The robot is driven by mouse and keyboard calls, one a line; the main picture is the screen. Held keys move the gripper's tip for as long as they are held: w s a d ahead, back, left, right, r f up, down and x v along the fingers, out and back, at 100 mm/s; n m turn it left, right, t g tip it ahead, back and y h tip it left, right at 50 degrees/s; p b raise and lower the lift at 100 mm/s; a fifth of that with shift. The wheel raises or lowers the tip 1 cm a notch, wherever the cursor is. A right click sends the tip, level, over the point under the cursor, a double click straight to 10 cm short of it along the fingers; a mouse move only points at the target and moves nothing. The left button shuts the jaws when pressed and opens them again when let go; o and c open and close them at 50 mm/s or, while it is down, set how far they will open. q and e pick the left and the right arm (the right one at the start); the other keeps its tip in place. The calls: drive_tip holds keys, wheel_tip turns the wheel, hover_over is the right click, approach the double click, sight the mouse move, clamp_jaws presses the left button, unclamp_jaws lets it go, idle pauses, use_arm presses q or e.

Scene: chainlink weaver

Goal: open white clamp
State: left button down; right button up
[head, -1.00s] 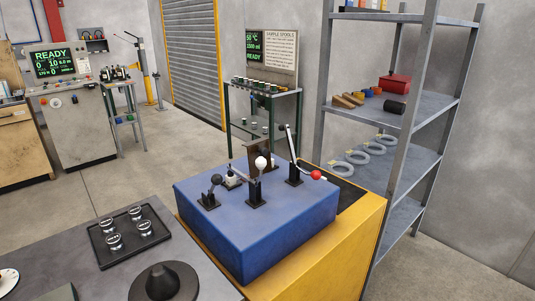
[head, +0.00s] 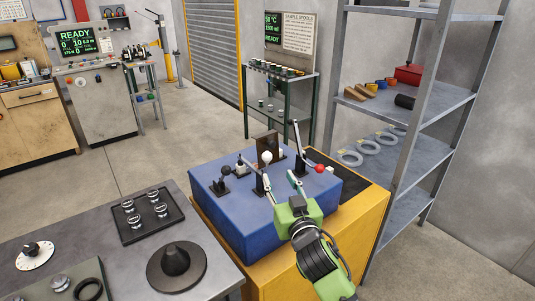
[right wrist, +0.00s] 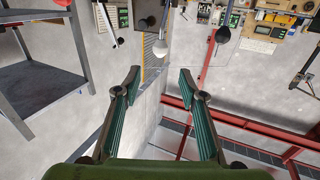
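The white clamp, with a white ball knob (head: 267,157) on an upright lever, stands on the blue block's top. My right gripper (head: 281,181) reaches in from the front, its two fingers spread with an empty gap. The fingertips are just in front of the white clamp and below its knob; touching cannot be told. My left gripper is not in view.
A black-knobbed clamp (head: 225,170) stands to the left and a red-knobbed clamp (head: 319,168) to the right, both close by on the blue block (head: 237,218). A grey shelf rack (head: 413,110) stands at the right. A dark tray (head: 137,234) holds several pieces at the left.

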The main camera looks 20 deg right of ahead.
sight(268, 159)
drive_tip(key=w, duration=0.4)
drive_tip(key=w+p, duration=0.1)
drive_tip(key=w, duration=0.4)
drive_tip(key=w+p, duration=0.1)
drive_tip(key=w, duration=0.3)
drive_tip(key=shift+w+d+f, duration=0.15)
drive_tip(key=shift+w+d, duration=0.1)
clamp_jaws()
